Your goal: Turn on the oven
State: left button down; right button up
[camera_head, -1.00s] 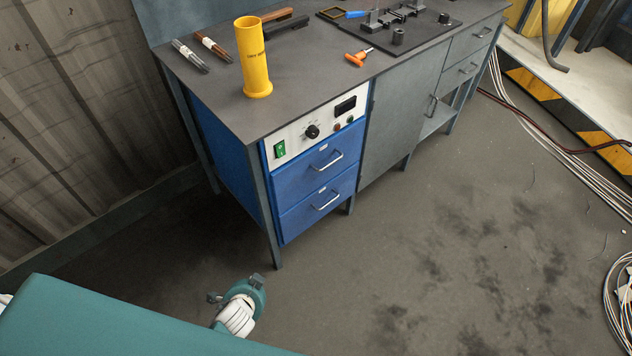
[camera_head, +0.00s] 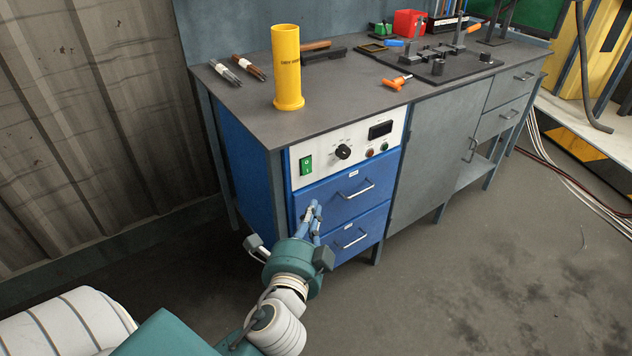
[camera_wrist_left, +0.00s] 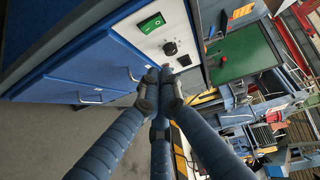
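The oven is a blue two-drawer unit (camera_head: 340,200) under the left end of the workbench. Its white control panel (camera_head: 325,150) has a green rocker switch (camera_head: 305,165) at the left, a black knob (camera_head: 343,152), a dark display (camera_head: 380,130) and small red and green buttons. The green switch also shows in the left wrist view (camera_wrist_left: 152,23). My left gripper (camera_head: 313,208) is in front of the upper drawer, below the panel and apart from the switch. Its fingers converge at their tips (camera_wrist_left: 159,85), shut with nothing seen between them. My right gripper is out of view.
A yellow cylinder (camera_head: 287,65) stands on the grey workbench top (camera_head: 340,100), near an orange-handled tool (camera_head: 396,83). Drawer handles (camera_head: 356,190) stick out near my left gripper. A corrugated wall (camera_head: 90,110) is at the left. The floor in front is clear.

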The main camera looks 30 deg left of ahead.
pick_arm(q)
send_near(307, 166)
jog(key=w+d+f, duration=0.1)
jog(key=w+d, duration=0.2)
jog(key=w, duration=0.2)
jog(key=a, duration=0.1)
jog(key=w+a, duration=0.1)
jog(key=a, duration=0.1)
jog(key=shift+w+a+f, duration=0.35)
jog(key=shift+a, duration=0.05)
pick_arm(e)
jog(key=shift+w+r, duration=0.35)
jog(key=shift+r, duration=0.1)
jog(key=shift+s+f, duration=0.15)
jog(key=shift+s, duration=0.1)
pick_arm(q)
jog(key=shift+w+a+f+m+t+b, duration=0.15)
jog(key=shift+a+f+m+t+b, duration=0.15)
jog(key=shift+b, duration=0.75)
jog(key=shift+r, duration=0.15)
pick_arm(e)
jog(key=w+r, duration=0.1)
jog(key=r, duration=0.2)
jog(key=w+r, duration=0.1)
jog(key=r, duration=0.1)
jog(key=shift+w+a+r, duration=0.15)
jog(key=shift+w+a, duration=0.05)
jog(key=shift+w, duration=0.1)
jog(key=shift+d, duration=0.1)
